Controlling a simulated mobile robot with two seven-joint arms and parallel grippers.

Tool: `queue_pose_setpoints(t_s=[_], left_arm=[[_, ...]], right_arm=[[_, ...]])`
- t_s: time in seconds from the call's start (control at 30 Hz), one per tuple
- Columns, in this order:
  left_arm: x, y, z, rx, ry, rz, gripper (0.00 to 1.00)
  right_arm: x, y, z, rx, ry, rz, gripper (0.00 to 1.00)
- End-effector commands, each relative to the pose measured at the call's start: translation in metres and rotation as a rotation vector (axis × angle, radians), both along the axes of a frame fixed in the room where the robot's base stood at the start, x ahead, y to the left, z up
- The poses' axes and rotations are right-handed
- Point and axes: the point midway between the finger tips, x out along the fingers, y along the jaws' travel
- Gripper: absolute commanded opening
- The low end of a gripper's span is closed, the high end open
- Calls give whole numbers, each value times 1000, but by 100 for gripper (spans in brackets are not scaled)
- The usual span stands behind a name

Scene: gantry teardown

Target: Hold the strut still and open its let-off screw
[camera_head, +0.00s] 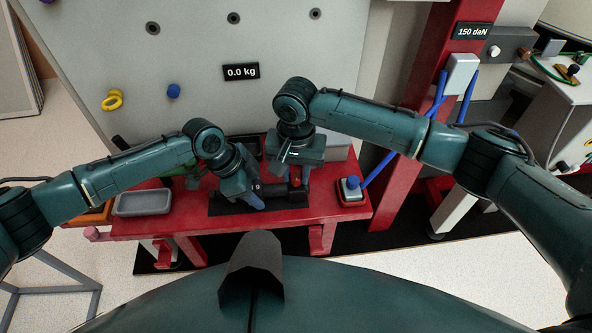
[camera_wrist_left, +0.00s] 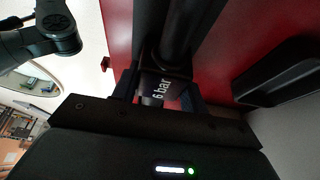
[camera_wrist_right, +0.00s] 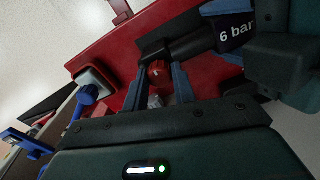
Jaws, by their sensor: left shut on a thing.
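The strut is a dark cylinder with a "6 bar" label. It lies on a black mat (camera_head: 228,207) on the red bench. In the left wrist view the strut (camera_wrist_left: 180,35) runs between the fingers of my left gripper (camera_wrist_left: 157,85), which is shut on it near the label. In the right wrist view the strut (camera_wrist_right: 195,38) ends at a red let-off screw (camera_wrist_right: 158,74). My right gripper (camera_wrist_right: 155,72) is open, with one finger on each side of the screw and gaps showing. In the head view both grippers hide much of the strut.
A grey tray (camera_head: 143,203) stands at the left of the red bench (camera_head: 200,222). A red post (camera_head: 432,90) rises behind on the right. A panel showing "0.0 kg" (camera_head: 241,72) stands behind.

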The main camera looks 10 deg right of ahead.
Motion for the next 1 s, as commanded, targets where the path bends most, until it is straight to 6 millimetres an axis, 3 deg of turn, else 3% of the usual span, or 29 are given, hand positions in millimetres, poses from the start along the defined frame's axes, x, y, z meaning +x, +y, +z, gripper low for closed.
queue_pose_setpoints(t_s=[0.23, 0.63, 1.0], left_arm=[[0, 0, -1, 1, 1, 1, 14], [0, 0, -1, 1, 1, 0, 14], [0, 1, -1, 2, 1, 0, 14]], right_arm=[[0, 0, 0, 0, 0, 0, 3], [0, 0, 0, -1, 0, 88, 3], [0, 0, 0, 0, 0, 392, 3]])
